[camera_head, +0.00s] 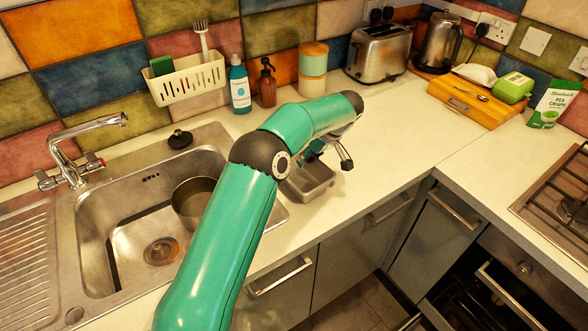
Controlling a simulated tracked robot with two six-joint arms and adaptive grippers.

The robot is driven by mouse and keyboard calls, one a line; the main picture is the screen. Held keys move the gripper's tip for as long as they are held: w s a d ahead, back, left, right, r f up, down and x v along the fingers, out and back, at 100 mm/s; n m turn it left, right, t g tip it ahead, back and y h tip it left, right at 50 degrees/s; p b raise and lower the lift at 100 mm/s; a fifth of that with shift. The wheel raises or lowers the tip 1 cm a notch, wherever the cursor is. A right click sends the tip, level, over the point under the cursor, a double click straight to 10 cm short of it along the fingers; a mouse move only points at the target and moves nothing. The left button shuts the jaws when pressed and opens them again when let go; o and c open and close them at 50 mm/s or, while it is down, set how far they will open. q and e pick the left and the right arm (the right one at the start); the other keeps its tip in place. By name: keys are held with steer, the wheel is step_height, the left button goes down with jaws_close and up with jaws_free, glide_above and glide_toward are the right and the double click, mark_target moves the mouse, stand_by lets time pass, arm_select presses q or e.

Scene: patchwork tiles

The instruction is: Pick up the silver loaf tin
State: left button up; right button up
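The silver loaf tin (310,186) sits on the pale counter in the middle of the view, near the counter's front edge and right of the sink. My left arm crosses in front of it and hides part of its left side and back. My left gripper (329,159) is above the tin's far right side, with its fingers spread apart. One dark fingertip shows to the right of the tin. Whether a finger touches the tin is unclear. My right gripper is out of view.
The sink (125,232) at left holds a dark pan (190,203). A soap bottle (239,86), a brown pump bottle (267,84), a canister (313,68) and a toaster (380,55) stand along the wall. The counter right of the tin is clear.

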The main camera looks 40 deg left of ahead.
arm_select(q)
jaws_close()
steer(key=shift+r, duration=0.1)
stand_by(0.3)
